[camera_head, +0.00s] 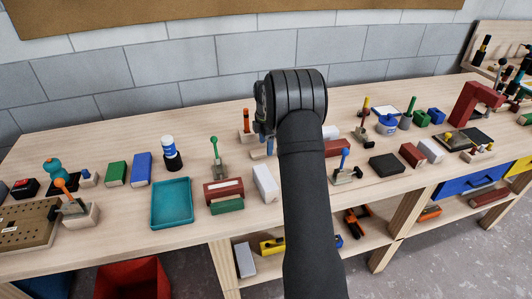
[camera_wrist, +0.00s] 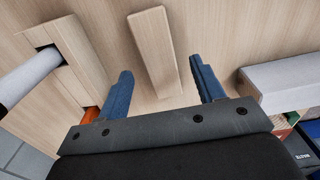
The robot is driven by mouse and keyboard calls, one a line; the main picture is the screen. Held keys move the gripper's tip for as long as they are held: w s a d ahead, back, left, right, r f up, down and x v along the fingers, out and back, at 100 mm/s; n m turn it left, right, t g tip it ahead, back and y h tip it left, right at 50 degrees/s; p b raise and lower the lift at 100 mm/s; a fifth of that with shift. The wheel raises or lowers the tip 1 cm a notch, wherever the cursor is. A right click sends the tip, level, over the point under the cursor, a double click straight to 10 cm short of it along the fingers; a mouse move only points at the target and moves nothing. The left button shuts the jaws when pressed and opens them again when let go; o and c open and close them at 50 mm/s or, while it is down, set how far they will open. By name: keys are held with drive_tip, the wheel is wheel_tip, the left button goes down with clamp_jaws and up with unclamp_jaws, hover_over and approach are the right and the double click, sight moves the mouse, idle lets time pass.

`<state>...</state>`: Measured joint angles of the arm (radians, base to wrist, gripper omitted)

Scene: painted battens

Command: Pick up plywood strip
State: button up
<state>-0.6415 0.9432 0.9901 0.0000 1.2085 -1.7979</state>
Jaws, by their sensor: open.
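The plywood strip (camera_wrist: 154,50) is a plain, pale wooden batten on the wooden bench top in the wrist view. Its long side runs from the top of the picture down between my fingers. My gripper (camera_wrist: 161,66) is open, with one blue finger to the left of the strip and the other to the right. Bare bench shows between the strip and each finger, so I see no contact. In the head view, my dark arm and wrist hide most of the gripper and the area around the strip.
A slotted wooden block (camera_wrist: 72,62) with a pale rod stands left of my gripper. A pale grey block (camera_wrist: 285,80) lies to the right. In the head view, a teal tray (camera_head: 172,204), a dark red block (camera_head: 222,189) and a white block (camera_head: 265,183) are near the front.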

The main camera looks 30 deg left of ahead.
wheel_tip(320, 180, down, 2)
drive_tip(key=shift+f, duration=0.15)
drive_tip(key=c, duration=1.1)
